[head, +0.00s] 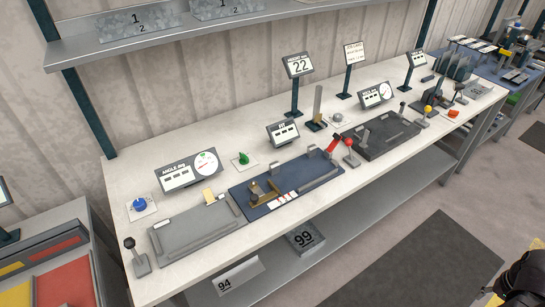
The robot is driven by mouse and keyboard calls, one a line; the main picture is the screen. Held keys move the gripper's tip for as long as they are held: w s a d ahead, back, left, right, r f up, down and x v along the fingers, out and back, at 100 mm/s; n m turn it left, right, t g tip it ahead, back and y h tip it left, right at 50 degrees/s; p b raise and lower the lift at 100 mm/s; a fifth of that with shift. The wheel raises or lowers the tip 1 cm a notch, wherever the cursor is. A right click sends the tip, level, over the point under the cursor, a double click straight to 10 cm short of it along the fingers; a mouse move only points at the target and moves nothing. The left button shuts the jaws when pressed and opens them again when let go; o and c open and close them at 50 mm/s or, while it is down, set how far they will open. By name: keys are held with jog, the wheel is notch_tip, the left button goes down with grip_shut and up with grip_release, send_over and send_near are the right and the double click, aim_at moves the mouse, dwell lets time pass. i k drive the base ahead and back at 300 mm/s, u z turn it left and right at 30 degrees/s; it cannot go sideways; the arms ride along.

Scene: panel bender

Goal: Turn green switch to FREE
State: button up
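The green switch (243,159) is a small knob on a white plate, on the light worktop behind the blue fixture. It stands between the angle panel with its dial and a small display panel. It is too small to read its labels or tell which position it points to. A dark part, likely of my gripper (522,283), shows at the lower right edge, cut off by the frame. It is far from the switch, over the floor side, and its fingers cannot be made out clearly.
The blue fixture (287,187) and grey plate (196,228) lie in front of the switch. A blue knob (139,204) is left of it. A red-handled lever (333,145) and display posts stand to the right. The floor mat (415,262) before the bench is clear.

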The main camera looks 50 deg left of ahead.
aim_at(244, 159)
jog(key=z, duration=0.3)
jog(key=k, duration=1.25)
jog(key=u, duration=2.1)
jog(key=i, duration=0.3)
jog(key=z, duration=0.4)
